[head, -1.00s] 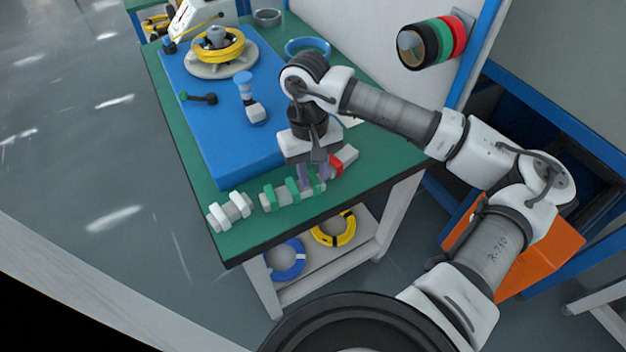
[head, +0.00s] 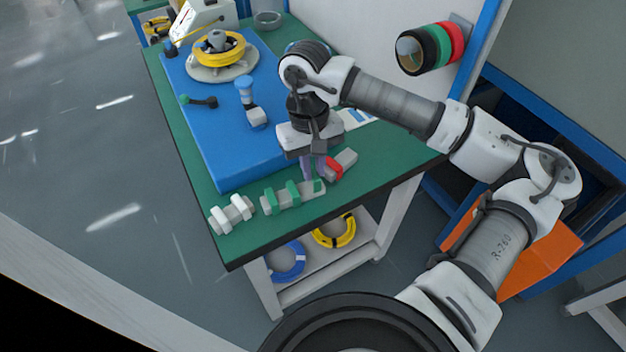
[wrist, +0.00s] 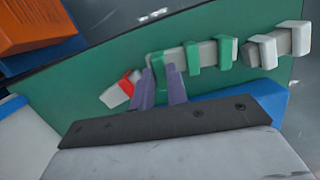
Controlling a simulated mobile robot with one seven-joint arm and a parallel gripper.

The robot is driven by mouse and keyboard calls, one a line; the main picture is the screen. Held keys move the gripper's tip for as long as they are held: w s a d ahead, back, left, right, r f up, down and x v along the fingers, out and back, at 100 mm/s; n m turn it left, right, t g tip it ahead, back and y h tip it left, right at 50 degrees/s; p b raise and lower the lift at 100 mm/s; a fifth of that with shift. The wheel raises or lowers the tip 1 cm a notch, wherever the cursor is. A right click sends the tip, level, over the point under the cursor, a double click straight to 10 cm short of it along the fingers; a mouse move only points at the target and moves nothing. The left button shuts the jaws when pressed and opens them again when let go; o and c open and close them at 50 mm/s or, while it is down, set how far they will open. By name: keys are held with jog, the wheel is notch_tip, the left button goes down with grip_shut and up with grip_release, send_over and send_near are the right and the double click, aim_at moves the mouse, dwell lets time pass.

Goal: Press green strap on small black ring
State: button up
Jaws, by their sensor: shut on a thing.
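My gripper (head: 313,172), with purple fingers, is over the front of the green table. In the wrist view its fingers (wrist: 164,92) are shut on a green strap (wrist: 162,68) at the end of a light grey bar. Two more green straps (wrist: 193,57) sit around this bar; the bar also shows in the head view (head: 281,203). A block with a red strap (head: 334,169) lies right beside the fingers. I cannot pick out a small black ring with certainty. A short black piece with a green tip (head: 203,101) lies on the blue mat.
A bar with white straps (head: 232,214) lies at the table's left front. The blue mat (head: 220,155) bears a yellow cable spool (head: 221,50) and a blue-topped fitting (head: 245,90). Black, green and red rolls (head: 432,47) hang on the wall panel. An orange bin (head: 540,255) stands below.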

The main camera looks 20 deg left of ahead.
notch_tip(320, 180, up, 5)
jog(key=shift+r+p, duration=0.1)
jog(key=shift+p, duration=0.8)
